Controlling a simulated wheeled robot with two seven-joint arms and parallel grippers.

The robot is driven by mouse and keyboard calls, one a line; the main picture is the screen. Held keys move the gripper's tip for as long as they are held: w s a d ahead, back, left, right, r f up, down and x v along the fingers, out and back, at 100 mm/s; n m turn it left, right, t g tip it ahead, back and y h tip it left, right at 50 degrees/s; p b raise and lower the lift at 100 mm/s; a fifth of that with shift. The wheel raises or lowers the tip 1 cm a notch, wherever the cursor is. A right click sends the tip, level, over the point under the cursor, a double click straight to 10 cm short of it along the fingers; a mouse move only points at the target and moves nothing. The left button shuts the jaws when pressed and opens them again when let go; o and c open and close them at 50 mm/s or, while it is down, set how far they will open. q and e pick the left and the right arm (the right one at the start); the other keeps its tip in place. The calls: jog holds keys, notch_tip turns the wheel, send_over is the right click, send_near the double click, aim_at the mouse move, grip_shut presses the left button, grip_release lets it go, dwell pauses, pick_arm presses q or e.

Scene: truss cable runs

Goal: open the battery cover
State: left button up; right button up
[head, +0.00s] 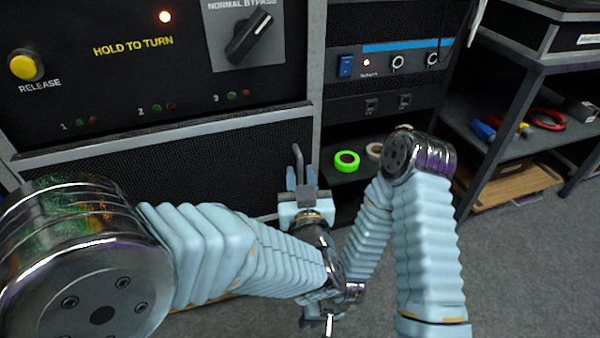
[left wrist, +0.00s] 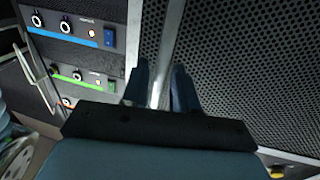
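The battery cover appears to be the black perforated panel (head: 170,170) at the lower left of the rack in the head view; it looks closed, flush in its frame. A grey bent handle (head: 298,158) stands at its right edge. My left gripper (head: 302,178) is at this handle, its blue fingers apart on either side of it. In the left wrist view the fingers (left wrist: 160,88) are also apart, with a pale bar between them; contact cannot be made out. My right gripper (head: 321,322) is low at the bottom edge, partly hidden by my arms, its opening unclear.
Above the cover is a panel with a yellow release button (head: 25,66), a rotary switch (head: 250,36) and a lit red lamp (head: 165,17). Green tape (head: 346,161) lies on a shelf to the right. A tool shelf (head: 520,140) stands further right. Grey floor (head: 510,270) is clear.

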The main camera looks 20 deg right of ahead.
pick_arm(q)
jog(key=shift+w, duration=0.55)
jog(key=shift+c, duration=0.2)
grip_shut()
jog(key=shift+s, duration=0.1)
